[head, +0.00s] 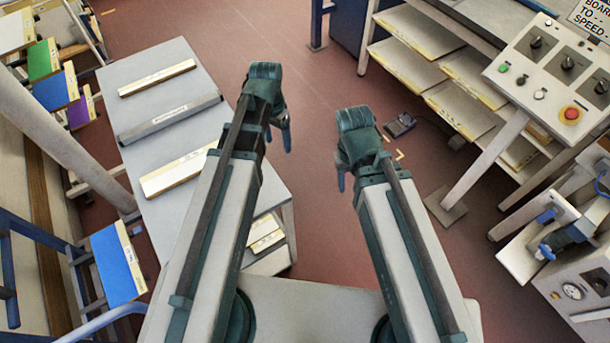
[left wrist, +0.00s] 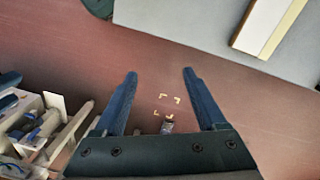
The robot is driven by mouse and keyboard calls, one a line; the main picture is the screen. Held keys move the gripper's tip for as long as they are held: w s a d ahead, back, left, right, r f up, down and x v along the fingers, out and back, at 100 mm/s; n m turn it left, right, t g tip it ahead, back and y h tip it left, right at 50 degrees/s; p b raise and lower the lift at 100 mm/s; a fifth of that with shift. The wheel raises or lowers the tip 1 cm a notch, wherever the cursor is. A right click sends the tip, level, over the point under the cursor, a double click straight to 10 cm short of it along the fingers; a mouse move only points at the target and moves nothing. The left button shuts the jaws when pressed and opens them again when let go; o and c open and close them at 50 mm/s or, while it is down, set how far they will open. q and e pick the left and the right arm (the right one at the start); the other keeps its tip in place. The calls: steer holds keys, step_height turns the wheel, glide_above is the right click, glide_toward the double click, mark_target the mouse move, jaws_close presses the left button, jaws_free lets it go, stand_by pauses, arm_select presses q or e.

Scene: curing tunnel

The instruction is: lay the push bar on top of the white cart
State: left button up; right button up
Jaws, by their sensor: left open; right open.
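A long grey bar (head: 170,118) with a pale label lies across a light grey-white tabletop (head: 140,85) at left; it looks like the push bar. I cannot tell whether this tabletop is the white cart. My left gripper (head: 284,128) is open and empty, over the floor just right of the tabletop. In the left wrist view its two fingers (left wrist: 159,74) are spread with red floor between them. My right gripper (head: 343,172) is open and empty over the floor, further right. Neither gripper touches the bar. My left arm hides part of the tabletop.
Cream-edged boards lie above (head: 158,78) and below (head: 178,173) the bar. Shelves (head: 410,65) and a control panel (head: 553,75) stand at right. A small dark device (head: 400,124) lies on the floor. A rack with coloured boards (head: 55,90) stands at left.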

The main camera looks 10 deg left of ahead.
arm_select(q)
steer(key=s+d+n+y, duration=0.2)
steer(key=s+d, duration=0.7)
steer(key=s, duration=0.3)
steer(key=shift+s+d+r, duration=0.15)
steer(key=shift+s, duration=0.15)
steer(key=shift+s, duration=0.1)
steer(key=shift+w, duration=0.65)
steer(key=shift+d, duration=0.15)
